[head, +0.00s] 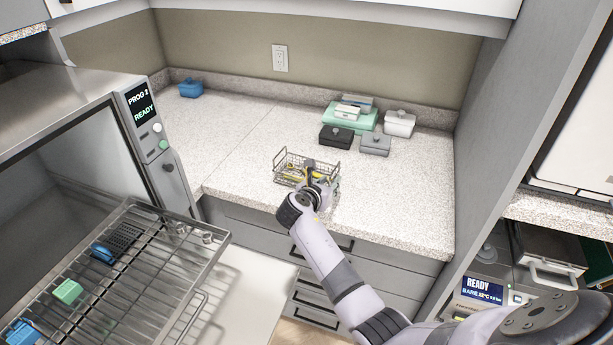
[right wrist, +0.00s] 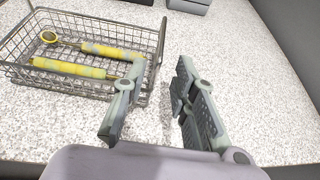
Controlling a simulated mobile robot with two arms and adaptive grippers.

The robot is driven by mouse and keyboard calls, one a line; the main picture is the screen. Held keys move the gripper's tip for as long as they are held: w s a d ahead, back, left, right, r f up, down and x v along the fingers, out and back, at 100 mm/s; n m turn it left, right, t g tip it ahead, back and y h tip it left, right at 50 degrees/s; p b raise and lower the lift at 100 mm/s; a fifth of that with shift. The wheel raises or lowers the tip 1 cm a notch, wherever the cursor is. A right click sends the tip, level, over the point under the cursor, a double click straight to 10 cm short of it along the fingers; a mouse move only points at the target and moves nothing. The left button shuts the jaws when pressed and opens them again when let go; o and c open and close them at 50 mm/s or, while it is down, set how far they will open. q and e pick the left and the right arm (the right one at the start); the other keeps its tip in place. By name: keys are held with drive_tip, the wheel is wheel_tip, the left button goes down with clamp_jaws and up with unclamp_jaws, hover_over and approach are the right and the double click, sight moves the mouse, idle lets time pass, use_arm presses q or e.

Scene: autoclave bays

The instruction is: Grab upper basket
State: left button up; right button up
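A small wire basket (head: 281,177) stands on the speckled counter in the head view. It holds yellow-handled instruments, which show clearly in the right wrist view, where the basket (right wrist: 70,88) fills the upper left. My right gripper (head: 316,178) reaches the basket's near right part. In the right wrist view its two fingers (right wrist: 160,75) are spread apart with nothing between them. The left finger overlaps the basket's right end in the picture; whether they touch I cannot tell. My left gripper is out of view.
Behind the basket stand a green box (head: 335,119), a black box (head: 337,137), a grey box (head: 375,144) and a white box (head: 399,123). A blue box (head: 191,90) sits at the back left. A wire rack (head: 150,268) juts from the open autoclave at left.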

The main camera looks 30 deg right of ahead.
sight(338, 165)
drive_tip(key=shift+p+x, duration=0.3)
drive_tip(key=shift+x, duration=2.2)
drive_tip(key=shift+w+a+f, duration=0.1)
drive_tip(key=shift+a, duration=0.05)
drive_tip(key=shift+c, duration=0.3)
clamp_jaws()
